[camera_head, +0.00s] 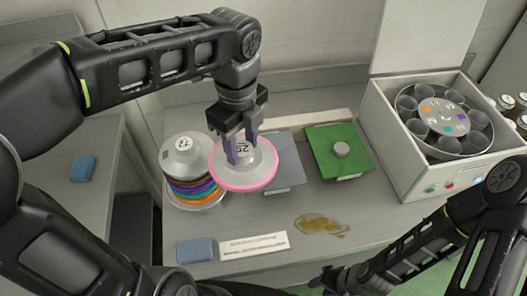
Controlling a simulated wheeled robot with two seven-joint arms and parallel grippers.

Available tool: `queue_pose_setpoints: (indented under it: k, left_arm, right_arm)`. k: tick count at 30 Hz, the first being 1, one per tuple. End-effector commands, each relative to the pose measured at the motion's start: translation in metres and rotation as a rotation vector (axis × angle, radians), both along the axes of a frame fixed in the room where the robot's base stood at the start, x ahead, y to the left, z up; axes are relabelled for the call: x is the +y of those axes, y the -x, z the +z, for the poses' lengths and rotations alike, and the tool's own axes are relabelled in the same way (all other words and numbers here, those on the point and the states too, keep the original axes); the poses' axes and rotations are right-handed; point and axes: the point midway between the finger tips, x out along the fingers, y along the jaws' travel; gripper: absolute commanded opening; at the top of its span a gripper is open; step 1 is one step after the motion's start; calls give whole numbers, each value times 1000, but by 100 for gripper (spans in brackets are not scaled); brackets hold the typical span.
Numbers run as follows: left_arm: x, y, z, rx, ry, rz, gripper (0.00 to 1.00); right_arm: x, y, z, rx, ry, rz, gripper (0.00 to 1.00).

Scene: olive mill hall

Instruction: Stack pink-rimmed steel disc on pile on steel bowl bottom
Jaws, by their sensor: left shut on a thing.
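The pink-rimmed steel disc (245,184) has a domed steel top with a printed label. My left gripper (240,150) is shut on its top and holds it just right of the pile, overlapping the pile's right edge in this view. The pile (188,172) is a stack of discs with coloured rims, among them orange, purple, green and brown, under a steel top with a numbered label. A steel bowl bottom (203,205) shows partly under the pile. My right gripper (325,281) is low at the bottom edge, dark and partly hidden, so its jaws are unclear.
A grey mat (289,160) lies behind the held disc, a green mat (352,160) with a steel knob right of it. A white machine (410,165) with a ring of cups stands at right. A brown spill (320,225), a label card (253,246) and a blue sponge (195,250) lie in front.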

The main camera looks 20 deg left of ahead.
Motion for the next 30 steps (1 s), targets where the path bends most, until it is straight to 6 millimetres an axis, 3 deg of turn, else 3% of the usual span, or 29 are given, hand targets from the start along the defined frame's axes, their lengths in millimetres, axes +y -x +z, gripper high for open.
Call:
queue_pose_setpoints:
  k: [21,30]
  left_arm:
    - [123,-23,1,0,1,4,27]
    - [164,-30,1,-1,0,2,27]
  right_arm:
    - [-1,0,8,4,2,0,36]
    - [-2,0,14,6,4,-1,36]
